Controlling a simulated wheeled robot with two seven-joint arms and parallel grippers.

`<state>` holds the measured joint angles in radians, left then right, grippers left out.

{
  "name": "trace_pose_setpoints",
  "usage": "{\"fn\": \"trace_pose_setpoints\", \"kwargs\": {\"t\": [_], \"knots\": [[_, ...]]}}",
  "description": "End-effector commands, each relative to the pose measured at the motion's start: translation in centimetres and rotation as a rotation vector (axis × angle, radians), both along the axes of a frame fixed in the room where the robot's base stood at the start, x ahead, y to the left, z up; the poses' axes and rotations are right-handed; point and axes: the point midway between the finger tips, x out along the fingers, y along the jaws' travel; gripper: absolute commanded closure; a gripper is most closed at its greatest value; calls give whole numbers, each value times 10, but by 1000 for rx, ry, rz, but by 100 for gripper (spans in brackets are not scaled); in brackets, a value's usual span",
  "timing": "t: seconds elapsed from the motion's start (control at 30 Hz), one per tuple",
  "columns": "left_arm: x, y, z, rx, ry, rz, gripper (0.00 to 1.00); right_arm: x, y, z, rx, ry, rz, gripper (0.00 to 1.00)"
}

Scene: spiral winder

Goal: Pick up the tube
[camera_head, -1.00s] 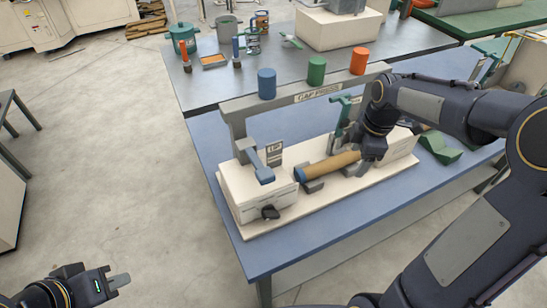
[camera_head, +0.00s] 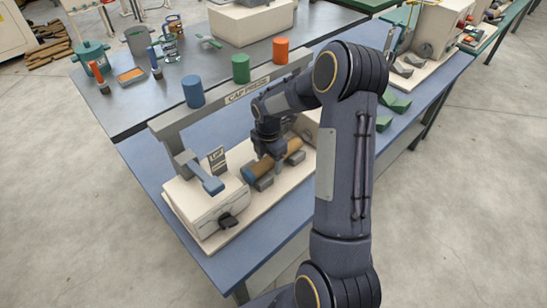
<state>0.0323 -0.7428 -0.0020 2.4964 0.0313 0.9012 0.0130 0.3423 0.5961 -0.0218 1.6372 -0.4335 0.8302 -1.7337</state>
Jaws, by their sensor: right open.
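The tube (camera_head: 260,169) is brown with a blue left end. It lies tilted across grey cradle blocks on the cap press, between the press's pale end housings. My right gripper (camera_head: 270,154) is open and points down over the middle of the tube, hiding part of it. The frames do not show clearly whether its fingers touch the tube. The tube's right part (camera_head: 294,146) shows on the far side of the gripper. My left gripper is out of view.
The cap press (camera_head: 246,93) has a grey crossbar with blue (camera_head: 193,90), green (camera_head: 241,69) and orange (camera_head: 280,50) cylinders on top. A blue-grey lever (camera_head: 199,173) stands at its left. Green blocks (camera_head: 394,103) lie on the blue table to the right. Pots and tools stand on the grey table behind.

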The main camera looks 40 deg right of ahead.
Motion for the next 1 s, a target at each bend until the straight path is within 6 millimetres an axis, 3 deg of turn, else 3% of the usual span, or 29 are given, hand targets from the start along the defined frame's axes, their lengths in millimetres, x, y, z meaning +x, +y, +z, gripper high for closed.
{"fn": "trace_pose_setpoints", "kwargs": {"t": [0.2, 0.57, 1.0], "knots": [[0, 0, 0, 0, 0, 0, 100, 0, 0, -1, 0, -1, -1, 35], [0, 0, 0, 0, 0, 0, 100, 0, 0, 0, 0, -1, -1, 82], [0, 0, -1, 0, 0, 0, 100, 1, 0, 11, -1, -5, -1, 83]]}}
